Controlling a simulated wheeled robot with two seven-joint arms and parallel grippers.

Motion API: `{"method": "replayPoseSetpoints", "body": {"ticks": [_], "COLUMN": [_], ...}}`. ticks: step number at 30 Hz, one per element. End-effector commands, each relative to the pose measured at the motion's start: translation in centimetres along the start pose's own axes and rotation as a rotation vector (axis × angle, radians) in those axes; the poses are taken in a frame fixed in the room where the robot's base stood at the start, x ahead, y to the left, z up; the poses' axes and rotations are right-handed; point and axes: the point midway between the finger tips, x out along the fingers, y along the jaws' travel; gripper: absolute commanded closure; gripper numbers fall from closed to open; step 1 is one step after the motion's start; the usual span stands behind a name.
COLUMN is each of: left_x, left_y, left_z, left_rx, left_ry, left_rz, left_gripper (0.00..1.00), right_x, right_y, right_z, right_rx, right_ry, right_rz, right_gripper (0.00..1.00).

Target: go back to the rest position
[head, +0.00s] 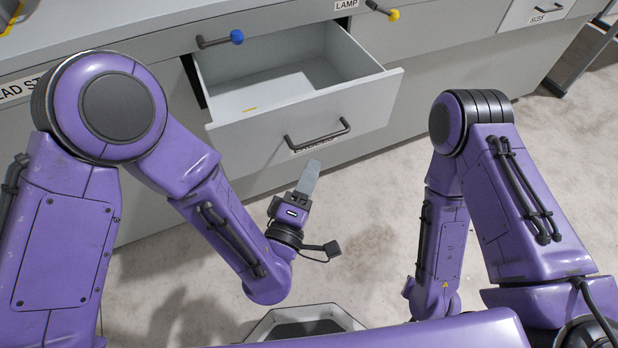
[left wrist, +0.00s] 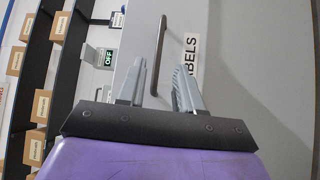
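My left gripper (head: 309,180) hangs in front of the open drawer, below its handle, with a gap of air to the drawer front. In the left wrist view the two grey fingers of my left gripper (left wrist: 161,92) stand apart with nothing held between them. The dark bar handle (head: 318,135) of the drawer shows beyond the fingers in the left wrist view (left wrist: 159,50). My right arm (head: 450,200) is bent down at the right. My right gripper is out of view.
The grey drawer (head: 370,108) stands pulled out from the cabinet, its visible inside mostly bare. A blue-tipped handle (head: 237,37) and a yellow-tipped handle (head: 393,15) stick out above it. Concrete floor (head: 375,190) is open between my arms.

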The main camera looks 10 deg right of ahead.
Motion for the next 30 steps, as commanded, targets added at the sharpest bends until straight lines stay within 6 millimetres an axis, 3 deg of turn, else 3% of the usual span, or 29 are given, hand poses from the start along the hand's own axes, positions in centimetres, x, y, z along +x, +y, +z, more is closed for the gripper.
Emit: {"method": "replayPoseSetpoints", "body": {"ticks": [17, 20, 23, 25, 27, 30], "left_x": [-0.5, -0.5, -1.3, -3.2, -6.4, -12.2], "left_y": [0.0, -0.3, -3.4, -8.6, -13.4, -18.7], "left_z": [0.0, 0.7, 0.7, -2.3, -5.5, -9.6], "left_rx": [0.001, 0.052, 0.25, 0.432, 0.548, 0.636], "left_ry": [0.001, -0.04, -0.116, -0.148, -0.178, -0.215], "left_rz": [0.0, -0.017, -0.145, -0.347, -0.56, -0.843], "left_gripper": [0.65, 0.65, 0.65, 0.65, 0.65, 0.65], "right_x": [0.1, 0.1, 0.1, 0.1, 0.1, 0.1], "right_y": [0.0, 0.0, 0.0, 0.0, 0.0, 0.0], "right_z": [0.0, 0.0, 0.0, 0.0, 0.0, 0.0], "right_rx": [0.0, 0.0, 0.0, 0.0, 0.0, 0.0], "right_ry": [0.0, 0.0, 0.0, 0.0, 0.0, 0.0], "right_rz": [0.0, 0.0, 0.0, 0.0, 0.0, 0.0], "right_gripper": [1.0, 1.0, 1.0, 1.0, 1.0, 1.0]}}
